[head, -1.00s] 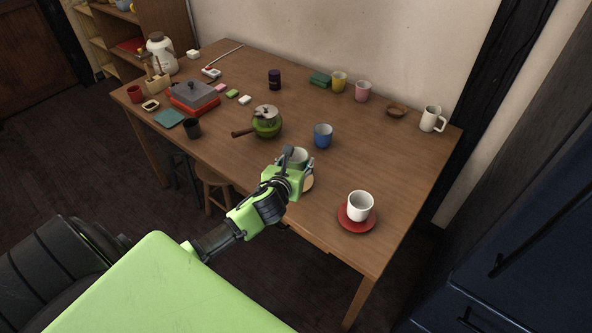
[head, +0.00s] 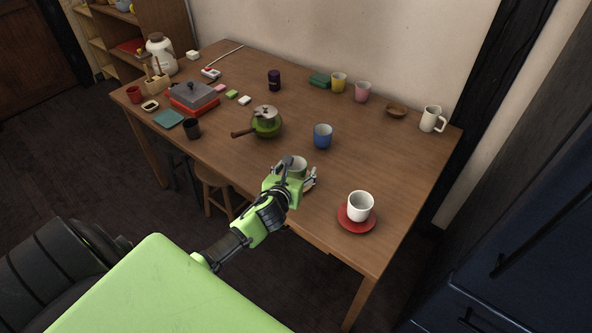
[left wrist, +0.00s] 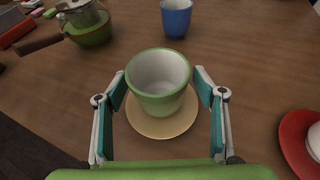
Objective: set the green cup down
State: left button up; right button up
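The green cup (left wrist: 160,98), pale inside, stands upright over a tan saucer (left wrist: 165,130) in the left wrist view and appears to rest on it. In the head view the cup (head: 298,168) is partly hidden by my left gripper (head: 299,172). My left gripper (left wrist: 160,85) is open around the cup, one finger on each side, with small gaps between the pads and the cup wall. The saucer is mostly hidden in the head view. My right gripper is not in view.
A blue cup (head: 323,136) stands behind the green cup. A green pot (head: 266,123) with a brown handle is to its left. A white cup (head: 360,206) on a red saucer (head: 352,226) is to its right. The table's front edge is close.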

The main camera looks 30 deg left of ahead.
pick_arm(q)
jog(key=shift+r, duration=0.1)
jog(key=shift+s+r, duration=0.1)
jog(key=shift+s, duration=0.05)
jog(key=v, duration=1.1)
jog(key=shift+s+p, duration=0.35)
jog(key=shift+r, duration=0.15)
